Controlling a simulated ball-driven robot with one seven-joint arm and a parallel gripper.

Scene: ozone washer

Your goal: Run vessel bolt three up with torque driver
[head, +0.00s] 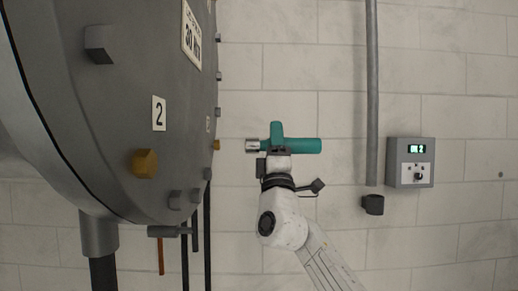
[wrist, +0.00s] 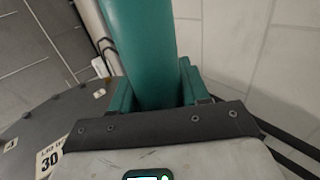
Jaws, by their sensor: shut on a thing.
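My gripper (head: 276,158) is shut on the teal torque driver (head: 300,146), which lies level with its silver socket (head: 253,146) pointing left at the vessel. In the wrist view the driver's teal body (wrist: 137,50) rises from the jaws; its socket is hidden there. The large grey vessel (head: 110,90) fills the left of the head view. A brass bolt (head: 145,163) sits below the label 2 (head: 159,113). Another brass bolt (head: 216,145) sticks out at the vessel's right edge, below an edge-on label I cannot read. The socket is apart from this bolt, to its right.
Grey clamp blocks (head: 99,44) stand on the vessel's face. Dark pipes and legs run down below it. A grey control box (head: 410,162) with a green display is on the wall at right, beside a vertical pipe (head: 371,90). Bare tiled wall shows around the driver.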

